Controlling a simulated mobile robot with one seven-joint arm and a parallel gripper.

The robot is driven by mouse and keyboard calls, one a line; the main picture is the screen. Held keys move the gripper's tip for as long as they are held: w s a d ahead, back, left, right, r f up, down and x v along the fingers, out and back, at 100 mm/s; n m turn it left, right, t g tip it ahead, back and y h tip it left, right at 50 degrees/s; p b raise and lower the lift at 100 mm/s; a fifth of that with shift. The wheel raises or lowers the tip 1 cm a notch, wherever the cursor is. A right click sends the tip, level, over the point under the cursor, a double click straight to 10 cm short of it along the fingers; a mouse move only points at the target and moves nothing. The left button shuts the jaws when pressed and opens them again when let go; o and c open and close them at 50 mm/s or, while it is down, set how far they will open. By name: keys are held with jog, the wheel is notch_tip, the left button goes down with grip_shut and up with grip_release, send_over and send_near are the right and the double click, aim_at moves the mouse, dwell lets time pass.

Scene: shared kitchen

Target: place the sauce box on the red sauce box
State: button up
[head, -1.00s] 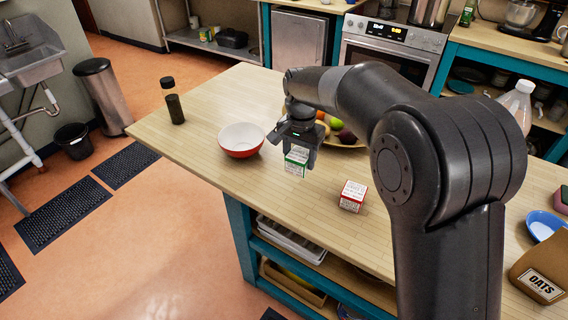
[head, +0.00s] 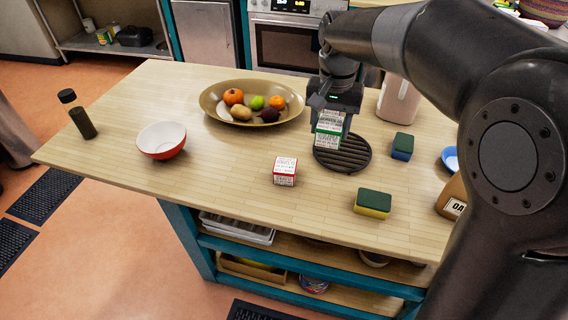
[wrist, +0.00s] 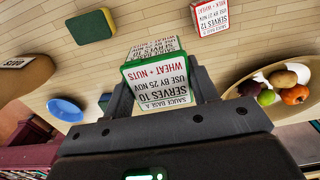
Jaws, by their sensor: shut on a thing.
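The green-edged white sauce box (head: 329,127) is held between the fingers of my gripper (head: 333,112). It appears above the round dark grill trivet, or just in front of it as seen from the head. In the wrist view the same box (wrist: 158,75) sits between both fingers, its printed label facing the camera. The red sauce box (head: 285,171) stands alone on the wooden counter, to the left of my gripper and nearer the front edge. It also shows at the top of the wrist view (wrist: 210,17), apart from the held box.
A dark round trivet (head: 351,158) lies under my gripper. A fruit bowl (head: 214,98) and a red bowl (head: 161,141) are to the left. Two sponges, one green and yellow (head: 373,203) and one green and blue (head: 402,146), lie right. Counter around the red box is clear.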

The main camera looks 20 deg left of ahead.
jog(key=shift+s+d, duration=0.15)
jog(key=shift+d, duration=0.35)
jog(key=a+f, duration=0.2)
jog(key=a, duration=0.1)
jog(key=a+f, duration=0.2)
jog(key=a, duration=0.2)
jog(key=a+f, duration=0.2)
jog(key=a, duration=0.2)
jog(key=shift+s+f, duration=0.1)
jog(key=shift+f, duration=0.2)
jog(key=shift+a+f, duration=0.1)
jog(key=shift+f, duration=1.95)
jog(key=shift+f, duration=0.2)
jog(key=o, duration=1)
jog(key=shift+o, duration=0.2)
jog(key=shift+r, duration=0.1)
